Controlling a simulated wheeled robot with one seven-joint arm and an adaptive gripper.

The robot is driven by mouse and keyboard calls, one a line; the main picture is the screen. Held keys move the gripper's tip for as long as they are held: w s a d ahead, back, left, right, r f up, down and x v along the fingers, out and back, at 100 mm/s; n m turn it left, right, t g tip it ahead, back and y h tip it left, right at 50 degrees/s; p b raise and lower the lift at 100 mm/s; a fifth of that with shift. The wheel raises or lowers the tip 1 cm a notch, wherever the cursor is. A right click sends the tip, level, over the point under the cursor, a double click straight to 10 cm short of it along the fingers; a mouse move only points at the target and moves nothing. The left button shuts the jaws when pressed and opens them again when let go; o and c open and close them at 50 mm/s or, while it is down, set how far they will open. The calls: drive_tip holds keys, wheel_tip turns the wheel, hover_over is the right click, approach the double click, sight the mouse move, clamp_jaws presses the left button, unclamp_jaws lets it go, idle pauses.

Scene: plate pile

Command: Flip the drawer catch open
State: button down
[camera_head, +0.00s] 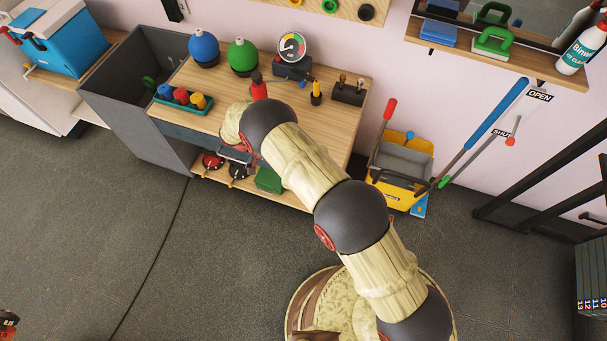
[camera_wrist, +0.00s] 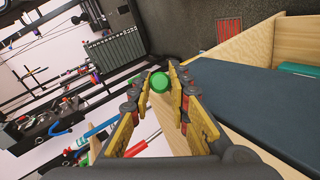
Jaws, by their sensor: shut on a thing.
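In the wrist view, a round green knob (camera_wrist: 160,82) sits between the tips of my gripper (camera_wrist: 161,90), whose yellow-padded fingers are shut on it. The knob appears to be the drawer catch, but its mount is hidden behind the fingers. A flat dark blue-grey drawer front (camera_wrist: 255,108) lies just right of the fingers, framed by light wood. In the head view, the dark drawer front (camera_head: 188,135) shows under the workbench top, left of my arm. My arm hides the catch there, and my gripper is mostly hidden behind its own wrist.
The wooden workbench (camera_head: 330,112) carries blue and green round-topped items, a gauge, a red bottle and a tray of colored caps. A lower shelf holds several small items. Floor in front is clear.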

drive_tip(key=shift+a+f+g+h+b, duration=0.1)
drive_tip(key=shift+f+g+h+b, duration=0.1)
drive_tip(key=shift+f+h+b, duration=0.4)
drive_tip(key=shift+a+f+g+h+b, duration=0.1)
drive_tip(key=shift+f+g+h+b, duration=0.15)
drive_tip(key=shift+h+b, duration=0.55)
drive_tip(key=c, duration=1.7)
unclamp_jaws()
drive_tip(key=shift+o, duration=0.2)
wheel_tip(320, 180, up, 10)
drive_tip(key=shift+r, duration=0.1)
